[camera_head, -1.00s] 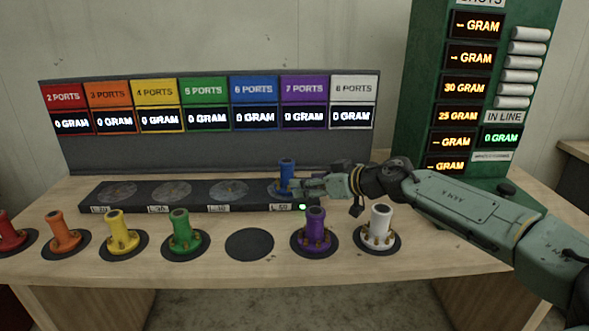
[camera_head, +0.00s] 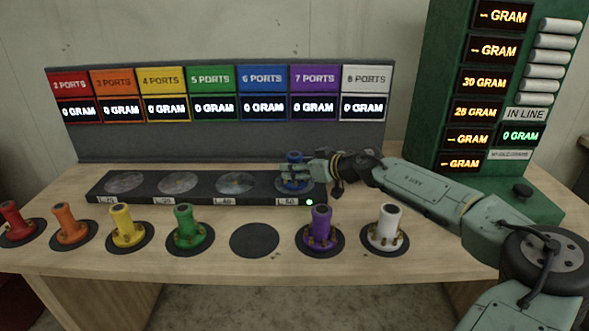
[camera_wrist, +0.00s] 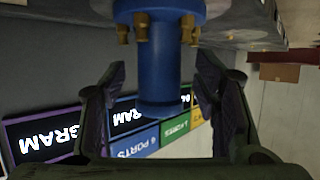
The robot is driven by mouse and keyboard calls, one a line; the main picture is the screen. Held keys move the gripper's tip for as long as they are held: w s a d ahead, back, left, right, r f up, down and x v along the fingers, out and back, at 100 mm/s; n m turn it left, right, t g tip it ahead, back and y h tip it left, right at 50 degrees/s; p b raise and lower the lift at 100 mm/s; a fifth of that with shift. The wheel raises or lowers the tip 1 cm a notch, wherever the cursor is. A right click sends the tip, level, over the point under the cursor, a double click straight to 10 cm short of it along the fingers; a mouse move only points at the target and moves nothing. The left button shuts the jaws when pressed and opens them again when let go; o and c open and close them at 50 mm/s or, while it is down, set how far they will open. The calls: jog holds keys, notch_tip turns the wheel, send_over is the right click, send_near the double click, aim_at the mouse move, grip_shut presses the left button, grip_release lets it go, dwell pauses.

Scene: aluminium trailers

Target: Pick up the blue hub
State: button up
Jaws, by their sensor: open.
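The blue hub (camera_head: 294,184) stands on the rightmost spot of the dark platform (camera_head: 150,197), the one labelled L_50. In the wrist view the blue hub (camera_wrist: 160,60) shows its wide flange with brass ports at the top of the picture and its blue tube reaching down between the fingers. My gripper (camera_head: 290,172) is at the hub, partly covering it in the head view. In the wrist view my gripper (camera_wrist: 160,100) is open, with one finger on each side of the tube and a visible gap on both sides.
Red (camera_head: 14,224), orange (camera_head: 69,226), yellow (camera_head: 126,228), green (camera_head: 187,230), purple (camera_head: 320,230) and white (camera_head: 386,228) hubs stand on black discs in front. One black disc (camera_head: 254,240) is bare. A port display panel (camera_head: 220,140) stands behind; a green cabinet (camera_head: 425,120) stands right.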

jog(key=shift+x, duration=0.95)
jog(key=shift+c, duration=0.2)
grip_shut()
